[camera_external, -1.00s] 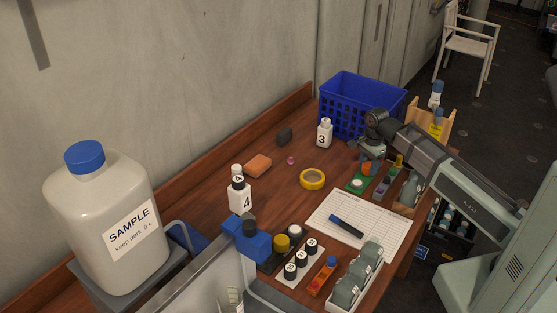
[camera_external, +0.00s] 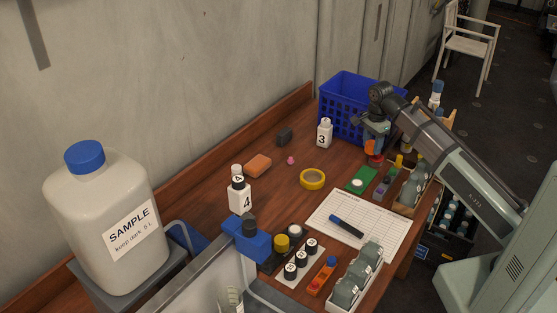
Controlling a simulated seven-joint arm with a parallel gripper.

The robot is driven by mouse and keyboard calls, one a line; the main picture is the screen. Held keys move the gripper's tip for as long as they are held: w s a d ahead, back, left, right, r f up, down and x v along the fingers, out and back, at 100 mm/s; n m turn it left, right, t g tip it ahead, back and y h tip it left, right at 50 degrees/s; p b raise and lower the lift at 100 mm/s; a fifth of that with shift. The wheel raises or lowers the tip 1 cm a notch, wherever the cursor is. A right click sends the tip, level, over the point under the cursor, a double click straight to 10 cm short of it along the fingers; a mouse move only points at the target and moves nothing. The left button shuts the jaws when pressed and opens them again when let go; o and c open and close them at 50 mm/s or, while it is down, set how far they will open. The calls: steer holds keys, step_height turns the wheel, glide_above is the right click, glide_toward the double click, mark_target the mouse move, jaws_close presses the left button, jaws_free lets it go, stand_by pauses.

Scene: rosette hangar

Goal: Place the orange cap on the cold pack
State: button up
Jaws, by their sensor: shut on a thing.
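My gripper (camera_external: 374,141) is above the right back part of the desk, in front of the blue basket. It is shut on the orange cap (camera_external: 370,147), which is small and partly hidden by the fingers. The cap is held in the air, apart from the green plate (camera_external: 361,180) below, which carries a white round piece. A flat blue thing (camera_external: 184,236) beside the large sample bottle may be the cold pack. It is partly hidden by the bottle and a metal rail, so I cannot be sure.
The blue basket (camera_external: 345,117) stands close behind my gripper. A white bottle marked 3 (camera_external: 325,133), a yellow tape ring (camera_external: 312,179), an orange block (camera_external: 258,166) and a bottle marked 4 (camera_external: 240,195) lie leftward. The big sample bottle (camera_external: 105,215) stands front left. Bare wood shows mid-desk.

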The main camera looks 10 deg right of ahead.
steer(key=w+a+r, duration=0.1)
steer(key=a, duration=1.4)
glide_toward(188, 235)
steer(key=shift+f, duration=3.1)
steer(key=o, duration=1)
steer(key=shift+f, duration=0.1)
